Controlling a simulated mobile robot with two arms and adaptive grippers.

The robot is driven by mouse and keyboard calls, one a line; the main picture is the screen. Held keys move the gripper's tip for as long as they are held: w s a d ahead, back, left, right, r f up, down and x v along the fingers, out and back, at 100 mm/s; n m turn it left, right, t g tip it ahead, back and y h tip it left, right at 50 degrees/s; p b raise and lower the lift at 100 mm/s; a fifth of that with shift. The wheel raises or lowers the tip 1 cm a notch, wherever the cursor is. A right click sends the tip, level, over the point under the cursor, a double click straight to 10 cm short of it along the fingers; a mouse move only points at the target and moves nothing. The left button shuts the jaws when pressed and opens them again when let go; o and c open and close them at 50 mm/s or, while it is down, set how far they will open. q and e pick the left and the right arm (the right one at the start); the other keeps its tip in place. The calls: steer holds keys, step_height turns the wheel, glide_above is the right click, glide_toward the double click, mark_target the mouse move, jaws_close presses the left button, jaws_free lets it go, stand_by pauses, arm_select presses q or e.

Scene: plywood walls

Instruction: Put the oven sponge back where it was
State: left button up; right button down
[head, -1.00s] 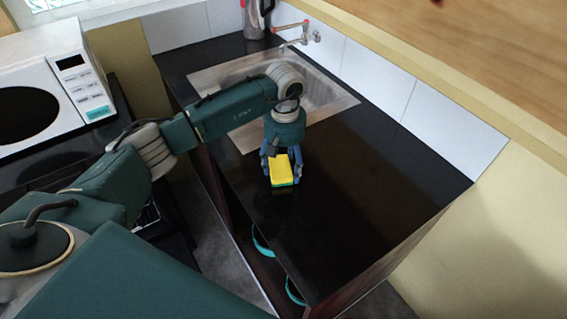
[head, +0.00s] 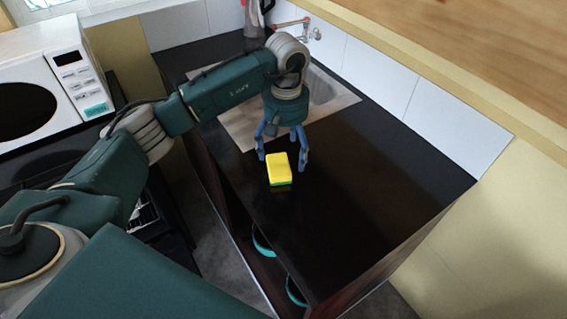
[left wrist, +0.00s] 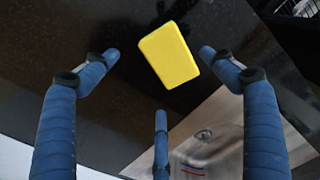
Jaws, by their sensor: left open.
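The sponge (head: 279,168), yellow on top with a green underside, lies on the black countertop (head: 350,215) in front of the sink. My left gripper (head: 283,164) is open above and around the sponge, its blue fingers spread and apart from it. In the left wrist view the sponge (left wrist: 169,55) lies between and beyond the open fingertips (left wrist: 160,58), with a third finger below it. My right gripper is not in view.
The sink (head: 325,92) with a red-handled tap (head: 300,27) is behind my left gripper. A white microwave (head: 45,80) stands at the left. The counter to the right of the sponge is clear. Teal round items (head: 262,242) sit on a shelf below.

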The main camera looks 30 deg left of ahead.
mark_target(284, 164)
arm_select(q)
step_height(284, 164, up, 7)
steer(key=b, duration=0.1)
steer(key=shift+b, duration=0.3)
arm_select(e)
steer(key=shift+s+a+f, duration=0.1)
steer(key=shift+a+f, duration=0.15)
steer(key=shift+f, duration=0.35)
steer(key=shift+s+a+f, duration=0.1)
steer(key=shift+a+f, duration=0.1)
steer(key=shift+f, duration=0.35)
arm_select(q)
steer(key=shift+s, duration=0.1)
